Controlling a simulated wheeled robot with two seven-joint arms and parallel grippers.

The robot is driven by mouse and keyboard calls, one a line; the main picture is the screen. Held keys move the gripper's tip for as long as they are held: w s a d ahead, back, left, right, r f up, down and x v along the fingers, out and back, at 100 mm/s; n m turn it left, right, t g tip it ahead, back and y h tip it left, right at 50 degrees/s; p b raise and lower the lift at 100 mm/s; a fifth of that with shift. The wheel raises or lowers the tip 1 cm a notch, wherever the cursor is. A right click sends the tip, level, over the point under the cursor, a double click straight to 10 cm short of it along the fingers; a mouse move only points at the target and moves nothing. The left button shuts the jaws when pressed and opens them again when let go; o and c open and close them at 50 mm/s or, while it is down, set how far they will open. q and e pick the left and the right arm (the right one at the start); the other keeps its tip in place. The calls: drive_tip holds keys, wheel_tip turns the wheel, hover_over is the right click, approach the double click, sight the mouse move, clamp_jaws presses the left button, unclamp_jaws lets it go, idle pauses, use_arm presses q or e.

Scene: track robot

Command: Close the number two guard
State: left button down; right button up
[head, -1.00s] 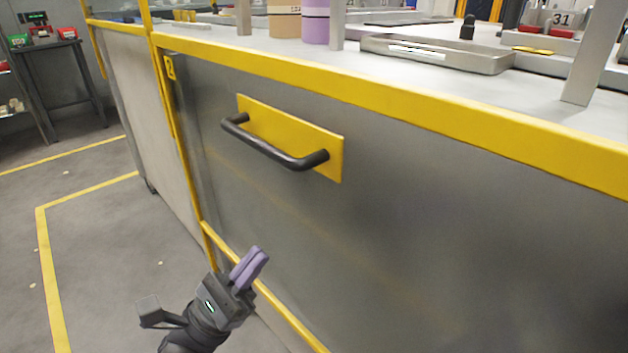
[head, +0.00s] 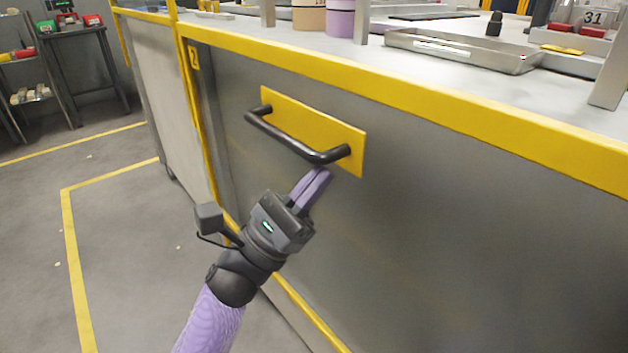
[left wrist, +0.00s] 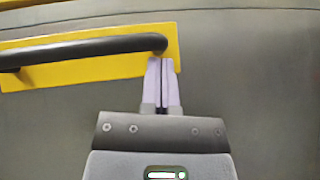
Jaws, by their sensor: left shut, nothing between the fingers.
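The guard is a grey panel (head: 440,220) in a yellow frame, with a small yellow plate marked 2 (head: 194,58) at its upper left corner. A black bar handle (head: 290,138) on a yellow backing plate (head: 345,135) is fixed to its upper part. My left gripper (head: 318,176) is shut and empty, its purple fingertips just below the handle's right end. In the left wrist view the fingertips (left wrist: 161,62) are by the right end of the handle (left wrist: 90,48). I cannot tell whether they touch it. My right gripper is not in view.
A worktop above the panel holds a metal tray (head: 460,50), a purple cylinder (head: 340,18) and upright posts. Open grey floor with yellow lines (head: 75,260) lies to the left. A dark stand (head: 85,60) is at the far left.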

use_arm(q)
wheel_tip(320, 180, up, 58)
drive_tip(key=p, duration=3.2)
drive_tip(key=shift+a, duration=0.15)
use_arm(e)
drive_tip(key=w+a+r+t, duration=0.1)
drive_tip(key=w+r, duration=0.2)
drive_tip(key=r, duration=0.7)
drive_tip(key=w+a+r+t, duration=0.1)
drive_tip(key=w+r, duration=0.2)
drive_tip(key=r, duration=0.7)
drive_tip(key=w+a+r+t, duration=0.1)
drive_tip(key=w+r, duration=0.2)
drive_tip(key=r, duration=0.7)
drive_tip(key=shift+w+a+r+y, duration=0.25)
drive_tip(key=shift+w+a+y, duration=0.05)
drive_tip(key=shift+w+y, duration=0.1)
